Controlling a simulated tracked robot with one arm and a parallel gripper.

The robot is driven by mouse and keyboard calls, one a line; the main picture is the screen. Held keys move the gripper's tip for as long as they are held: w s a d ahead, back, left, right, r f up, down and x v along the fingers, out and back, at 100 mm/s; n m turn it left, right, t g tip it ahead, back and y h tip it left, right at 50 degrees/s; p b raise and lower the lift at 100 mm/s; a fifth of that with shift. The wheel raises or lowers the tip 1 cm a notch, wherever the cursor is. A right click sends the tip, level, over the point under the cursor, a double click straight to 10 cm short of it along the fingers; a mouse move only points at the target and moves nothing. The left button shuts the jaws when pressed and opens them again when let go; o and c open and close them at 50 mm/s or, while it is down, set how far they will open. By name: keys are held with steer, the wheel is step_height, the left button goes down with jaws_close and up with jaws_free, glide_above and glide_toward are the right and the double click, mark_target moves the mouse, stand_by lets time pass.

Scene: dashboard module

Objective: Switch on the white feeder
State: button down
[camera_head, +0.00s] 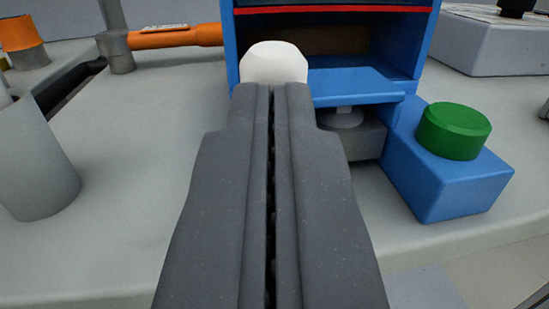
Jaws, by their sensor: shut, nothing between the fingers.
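My gripper (272,88) is shut, with its two dark grey fingers side by side and nothing between them. It points forward from the bottom middle of the view. A white rounded knob or button (272,62) shows just beyond the fingertips, at the front left of a blue housing (229,40). The fingertips overlap its lower part, so I cannot tell whether they touch it. The lower part of the white piece is hidden behind the fingers.
A green button (454,130) sits on a blue block (450,185) at right. A blue ledge (350,86) juts from the housing above a grey part (362,138). An orange-handled tool (175,36) lies at upper left. A grey cylinder (38,165) stands at left. The grey surface (130,170) between is clear.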

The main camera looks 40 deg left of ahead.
steer(key=shift+w+a+r+g+h+p, duration=0.2)
steer(key=shift+r+g+h+p, duration=0.25)
steer(key=shift+p, duration=1.1)
steer(key=shift+w+a+r+g+h+p, duration=0.2)
steer(key=shift+r+g+p, duration=0.3)
steer(key=shift+p, duration=1.05)
steer(key=p, duration=0.2)
steer(key=g+h+p, duration=0.1)
steer(key=p, duration=0.2)
steer(key=shift+w+a+r+n+g, duration=0.1)
steer(key=shift+w+r+n+g, duration=0.05)
steer(key=shift+n+g, duration=0.15)
steer(key=shift+f+b, duration=0.3)
steer(key=shift+f, duration=0.1)
steer(key=p+v, duration=0.2)
steer(key=v, duration=1.2)
steer(key=shift+f, duration=0.25)
